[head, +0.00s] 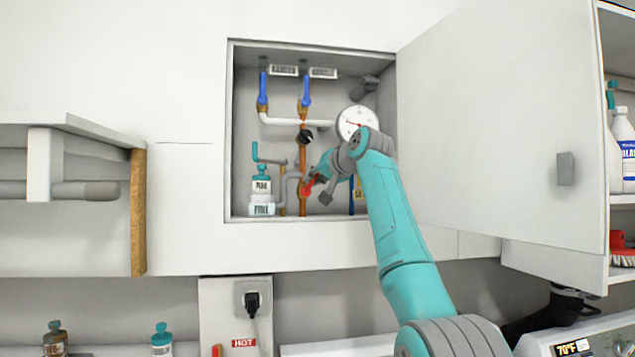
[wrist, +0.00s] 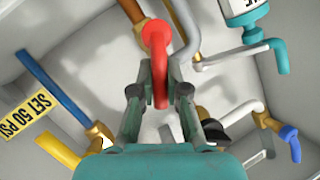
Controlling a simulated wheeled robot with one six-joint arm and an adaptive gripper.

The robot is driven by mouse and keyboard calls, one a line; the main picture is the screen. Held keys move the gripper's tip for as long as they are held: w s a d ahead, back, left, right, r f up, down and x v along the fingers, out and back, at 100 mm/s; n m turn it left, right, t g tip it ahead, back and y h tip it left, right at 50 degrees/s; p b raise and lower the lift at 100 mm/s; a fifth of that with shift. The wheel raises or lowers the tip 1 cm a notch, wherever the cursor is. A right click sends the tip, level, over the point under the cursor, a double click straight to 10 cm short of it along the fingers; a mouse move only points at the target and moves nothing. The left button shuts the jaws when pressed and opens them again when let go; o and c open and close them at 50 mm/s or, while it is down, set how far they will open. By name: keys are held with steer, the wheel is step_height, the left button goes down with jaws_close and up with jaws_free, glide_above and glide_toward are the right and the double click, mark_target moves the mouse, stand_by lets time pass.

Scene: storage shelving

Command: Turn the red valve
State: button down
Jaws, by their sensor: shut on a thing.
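The red valve (wrist: 156,36) has a round red hub and a long red lever. In the wrist view its lever lies between the two fingers of my gripper (wrist: 161,68), which is shut on it. In the head view the red valve (head: 307,188) shows as a small red patch on a copper pipe, low in the open wall cabinet. My gripper (head: 318,179) reaches it from the right. The arm and gripper hide part of the valve there.
The cabinet (head: 230,140) also holds blue-handled valves (head: 263,88), a round gauge (head: 357,121), a teal-capped bottle (head: 261,188) and several pipes. Its door (head: 500,120) stands open at right. A wall shelf (head: 60,125) juts out at left.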

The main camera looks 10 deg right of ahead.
steer(key=n+h, duration=0.1)
steer(key=a+n+h, duration=0.1)
steer(key=a+n, duration=0.1)
steer(key=n, duration=0.1)
steer(key=shift+r+g+h, duration=0.25)
steer(key=shift+g+h, duration=0.15)
steer(key=shift+a, duration=0.1)
stand_by(0.4)
steer(key=c, duration=1.2)
jaws_free()
steer(key=shift+o, duration=0.2)
steer(key=shift+s, duration=0.1)
steer(key=v, duration=1.1)
steer(key=shift+s+r, duration=0.2)
steer(key=shift+s, duration=0.1)
